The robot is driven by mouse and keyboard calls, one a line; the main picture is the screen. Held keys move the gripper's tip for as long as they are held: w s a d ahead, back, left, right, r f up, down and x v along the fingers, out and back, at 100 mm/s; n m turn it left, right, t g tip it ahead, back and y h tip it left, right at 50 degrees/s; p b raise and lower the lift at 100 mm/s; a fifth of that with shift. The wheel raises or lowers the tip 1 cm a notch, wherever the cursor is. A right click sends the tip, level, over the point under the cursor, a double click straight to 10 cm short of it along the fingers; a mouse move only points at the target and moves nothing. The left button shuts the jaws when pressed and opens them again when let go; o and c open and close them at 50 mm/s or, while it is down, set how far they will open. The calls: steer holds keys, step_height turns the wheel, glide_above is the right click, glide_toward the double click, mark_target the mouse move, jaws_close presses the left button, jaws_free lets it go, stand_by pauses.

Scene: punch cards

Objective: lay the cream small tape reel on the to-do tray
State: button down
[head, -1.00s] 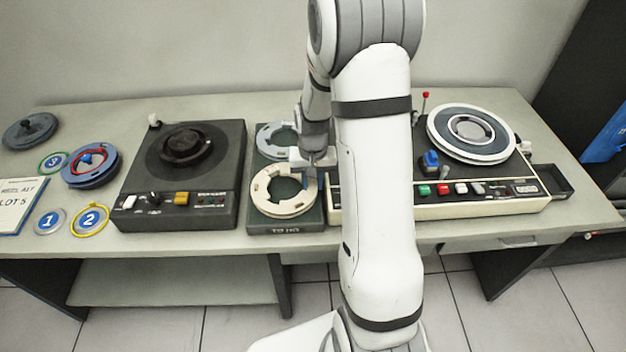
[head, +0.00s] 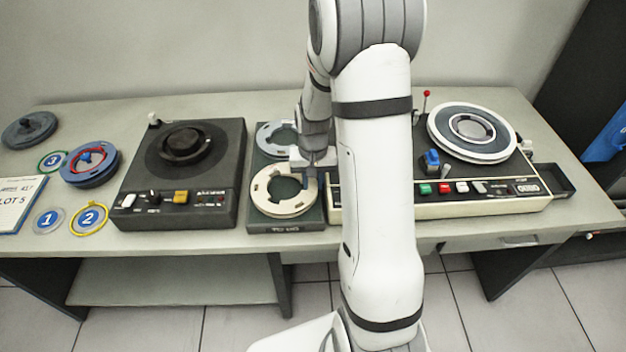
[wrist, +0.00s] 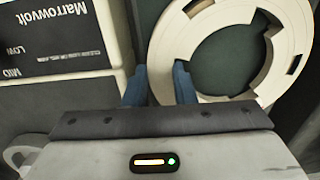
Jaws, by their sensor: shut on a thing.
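The cream small tape reel (head: 265,203) is a flat ring over the front half of the dark to-do tray (head: 257,228). It looks level and lies on the tray or just above it; I cannot tell which. My gripper (head: 305,181) is at its right edge, partly hidden by my arm. In the wrist view, the blue fingers of my gripper (wrist: 160,88) are shut on the near-left rim of the cream reel (wrist: 169,60). The dark tray floor shows through the reel's hole.
A grey reel (head: 263,137) lies in the back half of the tray. A dark turntable unit (head: 135,190) stands close on the left. A cream console (head: 470,208) with coloured buttons stands close on the right, partly behind my arm. Several discs and reels lie at the far left.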

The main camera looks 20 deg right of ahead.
steer(key=shift+f, duration=0.3)
steer(key=c, duration=1.1)
jaws_free()
steer(key=c, duration=0.4)
steer(key=shift+r, duration=0.1)
step_height(320, 180, up, 9)
steer(key=p, duration=0.5)
steer(key=shift+p, duration=0.3)
